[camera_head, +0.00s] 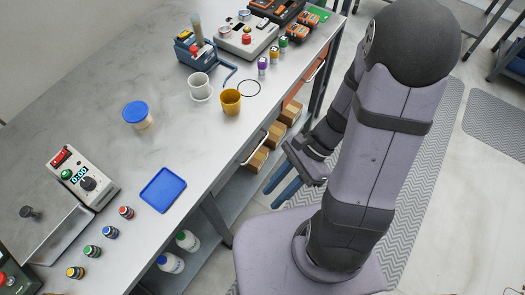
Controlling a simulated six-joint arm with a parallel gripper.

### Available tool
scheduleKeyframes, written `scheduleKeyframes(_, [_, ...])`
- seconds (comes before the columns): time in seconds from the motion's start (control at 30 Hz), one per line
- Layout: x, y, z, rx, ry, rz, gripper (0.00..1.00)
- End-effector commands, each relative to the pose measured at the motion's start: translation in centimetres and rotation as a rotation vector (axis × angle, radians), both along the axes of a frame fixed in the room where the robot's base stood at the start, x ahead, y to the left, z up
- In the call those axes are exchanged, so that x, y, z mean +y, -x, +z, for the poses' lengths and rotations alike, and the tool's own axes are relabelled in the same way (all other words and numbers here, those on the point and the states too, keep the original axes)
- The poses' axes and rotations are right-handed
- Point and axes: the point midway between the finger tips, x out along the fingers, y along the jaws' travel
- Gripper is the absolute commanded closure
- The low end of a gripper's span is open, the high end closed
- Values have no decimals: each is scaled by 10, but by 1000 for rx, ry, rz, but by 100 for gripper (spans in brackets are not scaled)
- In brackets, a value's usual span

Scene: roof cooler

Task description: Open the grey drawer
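A grey drawer front (239,160) sits under the edge of the workbench, seen steeply from above. Its pale bar handle (256,147) stands out from the front, and the drawer looks shut against the bench. My gripper (272,196) is to the right of and below the handle in the picture, apart from it. Its two blue fingers point down and left with a gap between them, and nothing shows in the gap. Much of the drawer front is hidden by the benchtop edge.
Cardboard boxes (275,134) lie below the bench edge near the handle. An orange-red front (316,68) is farther along. White bottles (187,240) stand on the lower shelf. A blue tray (163,190), a yellow cup (231,102) and a white cup (200,86) are on the benchtop.

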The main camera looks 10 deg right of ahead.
Motion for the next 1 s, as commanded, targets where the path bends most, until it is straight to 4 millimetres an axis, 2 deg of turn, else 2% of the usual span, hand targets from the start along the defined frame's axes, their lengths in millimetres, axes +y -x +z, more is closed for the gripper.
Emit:
scheduleKeyframes(0.03, [7,-3,-11,113,-57,-179,73])
scheduleKeyframes(0.1, [15,-15,-17,260,-136,-418,73])
scheduleKeyframes(0.23, [18,-47,-28,542,-304,-840,73])
scheduleKeyframes(0.4, [-4,-91,-48,868,-540,-1289,73])
scheduleKeyframes(0.5, [-23,-108,-61,1012,-660,-1472,73])
scheduleKeyframes(0.6, [-39,-119,-71,1113,-754,-1595,73])
scheduleKeyframes(0.73, [-51,-125,-78,1181,-821,-1675,73])
scheduleKeyframes(1.0, [-52,-128,-79,1198,-836,-1692,73])
